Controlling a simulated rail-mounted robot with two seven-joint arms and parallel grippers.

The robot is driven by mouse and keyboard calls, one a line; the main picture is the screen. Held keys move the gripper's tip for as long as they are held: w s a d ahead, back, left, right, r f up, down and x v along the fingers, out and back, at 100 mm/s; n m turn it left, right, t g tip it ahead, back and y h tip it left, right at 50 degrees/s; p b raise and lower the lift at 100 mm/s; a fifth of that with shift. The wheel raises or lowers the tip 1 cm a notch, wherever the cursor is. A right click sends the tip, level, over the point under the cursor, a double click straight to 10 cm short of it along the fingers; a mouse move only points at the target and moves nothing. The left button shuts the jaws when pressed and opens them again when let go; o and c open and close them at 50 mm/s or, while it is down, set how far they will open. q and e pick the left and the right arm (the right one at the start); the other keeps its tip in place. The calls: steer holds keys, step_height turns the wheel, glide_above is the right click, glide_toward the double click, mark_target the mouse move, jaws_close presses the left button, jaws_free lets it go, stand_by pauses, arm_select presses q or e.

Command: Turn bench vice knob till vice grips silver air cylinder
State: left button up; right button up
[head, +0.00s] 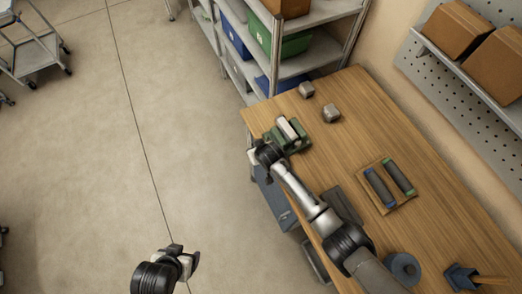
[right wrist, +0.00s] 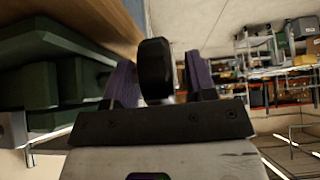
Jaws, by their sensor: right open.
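The green bench vice (head: 300,142) stands at the far left corner of the wooden bench, and its green body (right wrist: 50,75) fills the left of the right wrist view. The silver air cylinder (head: 287,129) lies at the top of the vice, between its jaws; I cannot tell whether they press on it. My right gripper (head: 254,157) is at the vice's near left side, at the bench edge. In the right wrist view the black round knob (right wrist: 155,70) sits between the open fingers (right wrist: 160,80), nearer the left one. My left gripper (head: 188,261) hangs over the floor, its fingers unclear.
Two grey metal blocks (head: 331,113) stand behind the vice on the wooden bench (head: 350,130). A wooden tray (head: 404,205) holds a blue-ended and a green-ended cylinder. A grey-blue tape reel (head: 403,268) lies nearer. Shelves with bins (head: 297,45) stand beyond the bench.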

arm_select(q)
steer(key=shift+r+p, duration=1)
steer(key=shift+r, duration=0.05)
arm_select(e)
steer(key=v, duration=1.3)
steer(key=shift+r, duration=0.25)
arm_select(q)
steer(key=shift+c, duration=0.2)
arm_select(e)
steer(key=shift+s, duration=0.1)
